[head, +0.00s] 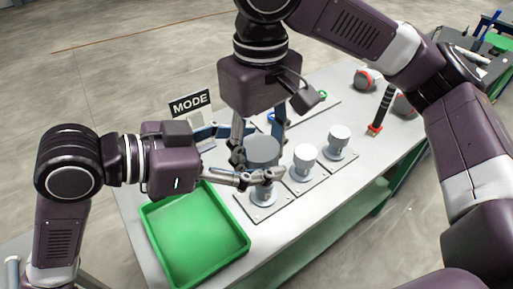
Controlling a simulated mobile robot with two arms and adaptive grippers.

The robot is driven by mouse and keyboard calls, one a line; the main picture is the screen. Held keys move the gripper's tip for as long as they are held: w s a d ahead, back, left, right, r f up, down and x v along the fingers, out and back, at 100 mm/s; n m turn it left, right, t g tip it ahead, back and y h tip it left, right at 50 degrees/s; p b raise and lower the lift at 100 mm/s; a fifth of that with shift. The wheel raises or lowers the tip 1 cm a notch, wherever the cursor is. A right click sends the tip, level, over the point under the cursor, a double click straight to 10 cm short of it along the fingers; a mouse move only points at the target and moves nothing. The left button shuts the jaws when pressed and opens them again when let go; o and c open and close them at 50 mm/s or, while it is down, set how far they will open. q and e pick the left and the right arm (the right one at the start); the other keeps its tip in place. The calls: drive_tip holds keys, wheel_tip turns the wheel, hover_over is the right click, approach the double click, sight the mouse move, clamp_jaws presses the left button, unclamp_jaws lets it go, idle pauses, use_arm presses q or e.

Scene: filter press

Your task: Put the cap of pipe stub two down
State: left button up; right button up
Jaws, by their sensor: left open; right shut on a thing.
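A grey cylindrical cap (263,151) is between the fingers of my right gripper (259,147), which comes down from above and is shut on it. The cap is above the nearest pipe stub (264,194), which stands on a flat plate; whether the two touch is hidden. My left gripper (268,178) reaches in from the left, open, with its fingertips beside that stub, just below the cap. Two other pipe stubs with pale tops, a middle one (305,158) and a far one (338,139), stand upright on their plates. No number shows on the stubs.
An empty green tray (146,219) lies at the table's front left. A MODE sign (190,103) stands behind my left gripper. A black-handled tool with a red end (381,108) and a red-and-grey round object (364,79) are at the far right.

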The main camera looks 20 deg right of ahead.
use_arm(q)
drive_tip(key=shift+d, duration=0.15)
drive_tip(key=shift+c, duration=0.2)
drive_tip(key=c, duration=1)
drive_tip(key=shift+w, duration=0.1)
drive_tip(key=shift+c, duration=1)
use_arm(e)
drive_tip(key=o, duration=1.1)
drive_tip(key=shift+o, duration=0.3)
drive_tip(key=shift+r, duration=0.1)
